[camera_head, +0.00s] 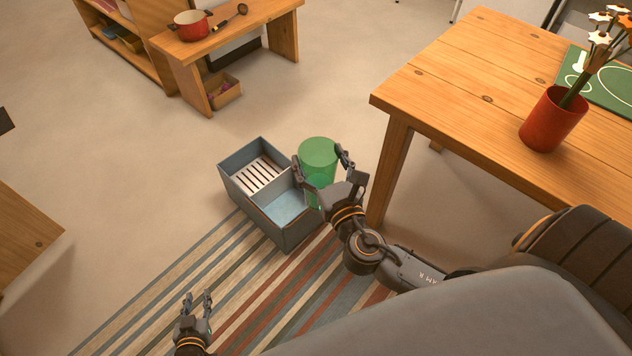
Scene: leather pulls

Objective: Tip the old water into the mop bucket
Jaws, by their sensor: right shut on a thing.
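The mop bucket (284,236) is a blue-grey rectangular box on the floor. Its far-left compartment has a pale slatted grid, and its near-right compartment shows a light blue bottom or water; I cannot tell which. My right gripper (321,163) is shut around a translucent green round container (318,152) at the bucket's right side. The container looks about upright; the water in it cannot be made out clearly. Whether it overlaps the bucket's rim is unclear. My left gripper (198,296) is open and empty over the striped rug, in front and to the left of the bucket.
A wooden table (455,75) stands to the right, its leg close to my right arm. It bears a red pot (552,120) of flowers and a green board (605,80). A wooden bench (240,35) with a red pan (190,25) is behind.

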